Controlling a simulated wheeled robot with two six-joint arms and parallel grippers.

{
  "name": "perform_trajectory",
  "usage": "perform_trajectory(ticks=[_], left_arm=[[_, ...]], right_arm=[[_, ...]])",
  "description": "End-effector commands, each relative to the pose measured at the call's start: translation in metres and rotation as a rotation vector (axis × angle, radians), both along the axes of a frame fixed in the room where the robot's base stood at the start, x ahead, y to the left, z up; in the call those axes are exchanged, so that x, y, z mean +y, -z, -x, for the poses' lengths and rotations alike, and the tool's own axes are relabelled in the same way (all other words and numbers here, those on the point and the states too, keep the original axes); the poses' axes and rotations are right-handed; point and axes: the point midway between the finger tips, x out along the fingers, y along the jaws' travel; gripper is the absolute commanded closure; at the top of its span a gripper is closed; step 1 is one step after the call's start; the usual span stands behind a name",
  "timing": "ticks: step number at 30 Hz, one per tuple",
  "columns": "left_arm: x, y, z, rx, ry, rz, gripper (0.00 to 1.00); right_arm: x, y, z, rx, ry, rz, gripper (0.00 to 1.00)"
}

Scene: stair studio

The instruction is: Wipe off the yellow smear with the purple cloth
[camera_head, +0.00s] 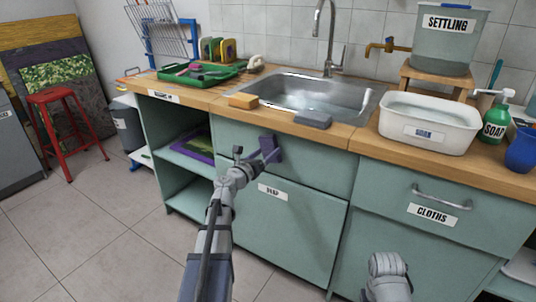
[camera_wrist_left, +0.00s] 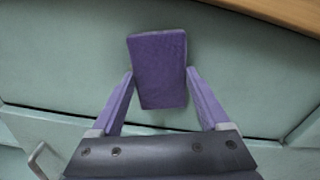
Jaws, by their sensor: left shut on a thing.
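The purple cloth (camera_wrist_left: 158,70) is a folded, block-like pad between the two purple fingers of my left gripper (camera_wrist_left: 160,88) in the left wrist view. In the head view the left gripper (camera_head: 262,156) is shut on the cloth (camera_head: 269,142), in front of the green cabinet face and below the counter's front edge. I cannot make out a yellow smear in either view. Part of my right arm shows at the bottom right of the head view, but its gripper does not show.
A green tray (camera_head: 205,73) lies back left. A red stool (camera_head: 64,97) stands left; floor there is open.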

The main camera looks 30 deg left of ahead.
Motion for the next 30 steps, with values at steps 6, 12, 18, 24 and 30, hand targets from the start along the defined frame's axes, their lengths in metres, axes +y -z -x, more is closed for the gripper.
perform_trajectory(ticks=[6,12,18,24,30], left_arm=[[0.017,0.0,-0.004,-0.001,-0.008,0.0,0.65],[0.034,0.0,-0.004,0.0,-0.007,0.0,0.65],[0.039,0.0,-0.003,0.0,-0.005,0.0,0.65],[0.038,0.0,-0.003,0.0,-0.004,0.0,0.65],[0.038,0.0,0.007,0.0,-0.004,0.0,0.65]], right_arm=[[0.0,0.0,0.0,0.0,0.0,0.0,1.0],[0.0,0.0,0.0,0.0,0.0,0.0,1.0],[0.0,0.0,0.0,0.0,0.0,0.0,1.0],[0.0,0.0,0.0,0.0,0.0,0.0,1.0],[0.0,0.0,0.0,0.0,0.0,0.0,1.0]])
